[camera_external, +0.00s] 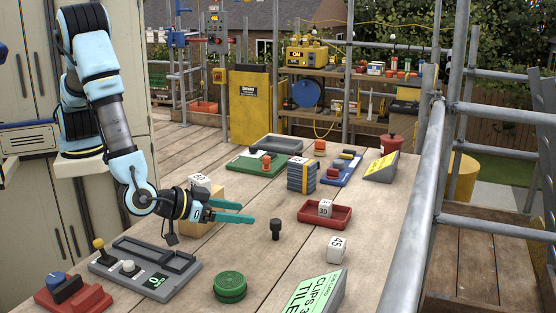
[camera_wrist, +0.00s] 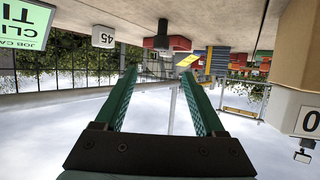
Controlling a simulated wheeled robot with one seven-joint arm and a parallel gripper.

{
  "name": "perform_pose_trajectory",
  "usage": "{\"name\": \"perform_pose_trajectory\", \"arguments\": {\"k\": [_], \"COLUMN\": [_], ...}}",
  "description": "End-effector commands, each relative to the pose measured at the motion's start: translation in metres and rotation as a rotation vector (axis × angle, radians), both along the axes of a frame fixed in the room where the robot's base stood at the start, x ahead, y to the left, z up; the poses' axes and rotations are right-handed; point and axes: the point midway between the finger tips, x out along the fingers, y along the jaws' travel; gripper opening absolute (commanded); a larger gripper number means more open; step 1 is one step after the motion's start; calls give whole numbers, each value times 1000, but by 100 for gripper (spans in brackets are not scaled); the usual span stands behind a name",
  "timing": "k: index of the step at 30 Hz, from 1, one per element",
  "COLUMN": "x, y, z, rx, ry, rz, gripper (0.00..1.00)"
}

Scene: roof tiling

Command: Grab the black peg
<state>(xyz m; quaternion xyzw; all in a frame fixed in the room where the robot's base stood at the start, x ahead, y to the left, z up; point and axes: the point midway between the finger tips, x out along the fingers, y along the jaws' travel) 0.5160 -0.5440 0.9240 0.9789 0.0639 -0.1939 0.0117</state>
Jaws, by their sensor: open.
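The black peg (camera_external: 276,229) stands upright on the wooden deck in the external view, with a wider head on a narrower stem. My gripper (camera_external: 247,212) has long green fingers, open and empty, pointing right toward the peg. The fingertips are left of the peg and apart from it. In the wrist view, which is upside down, my gripper (camera_wrist: 160,76) shows its two fingers spread with nothing between them. A dark shape, probably the black peg (camera_wrist: 162,35), hangs from the deck at top middle, just beyond the fingertips, in front of the red tray.
A red tray (camera_external: 311,215) holds a cube marked 30 (camera_external: 325,208). A cube marked 45 (camera_external: 336,249) and a green round lid (camera_external: 230,287) lie nearer the camera. A wooden block (camera_external: 205,211) is behind my gripper. A grey control box (camera_external: 150,268) is at left.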

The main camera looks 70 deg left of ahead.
Motion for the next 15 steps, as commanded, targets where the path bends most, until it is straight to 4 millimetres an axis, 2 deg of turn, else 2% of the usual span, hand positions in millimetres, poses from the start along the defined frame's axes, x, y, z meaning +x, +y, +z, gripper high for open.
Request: {"name": "perform_pose_trajectory", "arguments": {"k": [1,7,15], "x": [1,11,48], "y": [1,2,7], "z": [-7,-16,-31], "rx": [2,-1,0], "ry": [0,0,1], "rz": [0,3,2], "gripper": [72,72,72]}}
